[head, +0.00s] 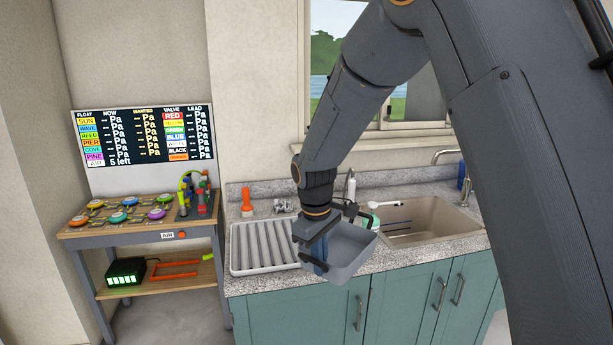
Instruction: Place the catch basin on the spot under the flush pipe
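A grey, shallow square tub, which looks like the catch basin (350,262), hangs at the counter's front edge in the head view, partly over the cabinet doors. My gripper (320,232) is at the basin's left side and appears shut on it, near a blue upright part (320,252). My wrist and fingers hide the basin's left rim and the exact grip. I cannot tell for sure which fitting is the flush pipe; a slim upright pipe (350,186) stands behind the gripper. The spot under it is mostly hidden by my arm and the basin.
A ribbed grey drain tray (264,247) lies on the counter to the left. A sink (425,222) with a faucet (445,154) is to the right. An orange flashlight-like item (247,201) stands behind the tray. A wooden bench (135,222) with coloured discs is further left.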

